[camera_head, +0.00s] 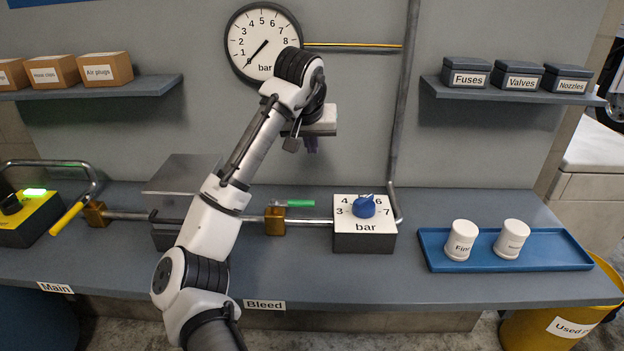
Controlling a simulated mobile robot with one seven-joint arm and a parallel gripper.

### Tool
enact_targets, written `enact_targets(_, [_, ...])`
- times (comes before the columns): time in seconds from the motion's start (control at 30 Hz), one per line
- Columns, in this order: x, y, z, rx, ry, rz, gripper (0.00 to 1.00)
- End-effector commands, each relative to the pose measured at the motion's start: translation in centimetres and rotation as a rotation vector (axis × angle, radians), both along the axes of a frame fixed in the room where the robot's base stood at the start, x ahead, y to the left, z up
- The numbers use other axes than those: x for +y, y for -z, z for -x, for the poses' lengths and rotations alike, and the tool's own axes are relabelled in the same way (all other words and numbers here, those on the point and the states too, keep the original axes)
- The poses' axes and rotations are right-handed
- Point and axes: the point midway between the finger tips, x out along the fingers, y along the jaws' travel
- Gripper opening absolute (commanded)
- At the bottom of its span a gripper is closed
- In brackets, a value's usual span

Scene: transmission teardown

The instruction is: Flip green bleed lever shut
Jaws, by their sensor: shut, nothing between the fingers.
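The green bleed lever (300,203) sits on top of a brass valve body (275,221) on the bench pipe. It points to the right, roughly in line with the pipe. A "Bleed" label (264,305) is on the bench front edge below it. My gripper (311,149) hangs above the lever in the picture, in front of the grey back panel and apart from the lever. Its fingers are small and dark in this view, shut and empty.
A regulator box with a blue knob (364,206) stands just right of the lever. A yellow lever (67,218) is on the pipe at left. The bench front is clear near the middle.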

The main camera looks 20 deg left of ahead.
Motion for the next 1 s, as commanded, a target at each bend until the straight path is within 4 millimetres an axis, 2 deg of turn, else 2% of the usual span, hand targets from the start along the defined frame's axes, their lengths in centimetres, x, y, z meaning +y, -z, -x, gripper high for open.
enact_targets(0.1, [1.1,0.6,1.3,0.113,-0.041,-0.019,0.0])
enact_targets(0.2, [1.4,1.0,1.8,0.153,-0.053,-0.023,0.0])
enact_targets(0.67, [1.5,1.7,1.6,0.159,-0.054,-0.025,0.0])
enact_targets(0.77, [1.7,2.9,1.2,0.16,-0.054,-0.024,0.0])
enact_targets(1.0, [2.2,7.5,-0.5,0.16,-0.054,-0.024,0.0])
